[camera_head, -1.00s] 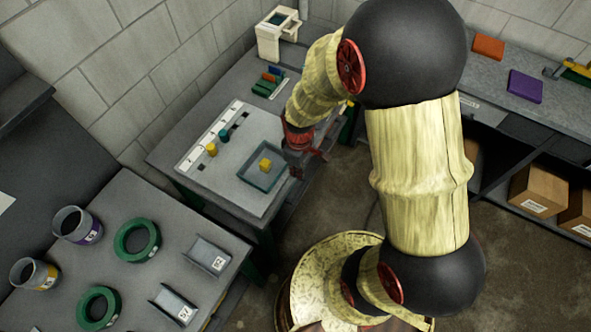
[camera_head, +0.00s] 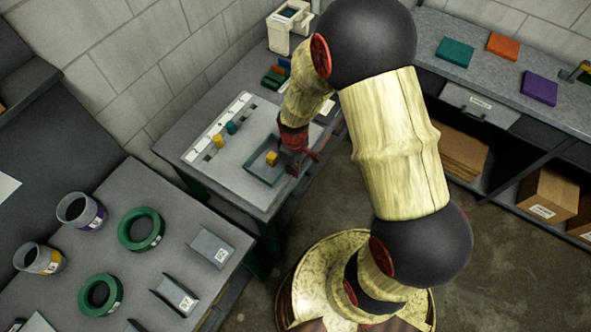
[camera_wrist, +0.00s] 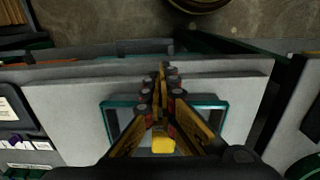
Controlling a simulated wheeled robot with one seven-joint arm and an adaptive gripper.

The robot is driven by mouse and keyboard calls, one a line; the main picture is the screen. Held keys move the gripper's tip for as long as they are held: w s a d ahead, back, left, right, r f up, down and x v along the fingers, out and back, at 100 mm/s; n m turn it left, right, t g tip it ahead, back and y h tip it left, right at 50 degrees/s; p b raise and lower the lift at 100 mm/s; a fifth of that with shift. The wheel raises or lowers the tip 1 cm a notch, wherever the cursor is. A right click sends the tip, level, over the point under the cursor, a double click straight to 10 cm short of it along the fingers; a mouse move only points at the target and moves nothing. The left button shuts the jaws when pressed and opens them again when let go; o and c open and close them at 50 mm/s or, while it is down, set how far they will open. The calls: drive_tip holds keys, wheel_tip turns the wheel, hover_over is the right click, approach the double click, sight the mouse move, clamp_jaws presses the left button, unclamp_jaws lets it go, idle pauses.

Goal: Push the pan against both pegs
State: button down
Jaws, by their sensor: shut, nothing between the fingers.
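The pan (camera_head: 256,176) is a shallow grey tray with a teal rim, lying on the grey worktop. A yellow block (camera_head: 272,158) sits inside it. The pan (camera_wrist: 214,101) and the block (camera_wrist: 163,145) also show in the wrist view. A yellow peg (camera_head: 218,141) and a teal peg (camera_head: 231,128) stand to the pan's upper left, with a visible gap between them and the pan. My gripper (camera_head: 293,169) is shut and empty, low at the pan's right side, opposite the pegs. In the wrist view its fingers (camera_wrist: 163,70) cover part of the pan; contact with the rim is unclear.
A white marked strip (camera_head: 215,130) runs behind the pegs. Coloured blocks (camera_head: 276,78) and a white bin (camera_head: 289,30) stand at the worktop's back. The left bench holds green rings (camera_head: 141,229) and grey brackets (camera_head: 212,246). Bare worktop lies between pan and pegs.

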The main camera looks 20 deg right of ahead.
sight(262, 156)
drive_tip(key=w+a, duration=0.2)
drive_tip(key=w, duration=0.1)
drive_tip(key=w+a, duration=0.3)
drive_tip(key=w, duration=0.1)
drive_tip(key=w+a, duration=0.3)
drive_tip(key=w, duration=0.1)
drive_tip(key=shift+b, duration=0.3)
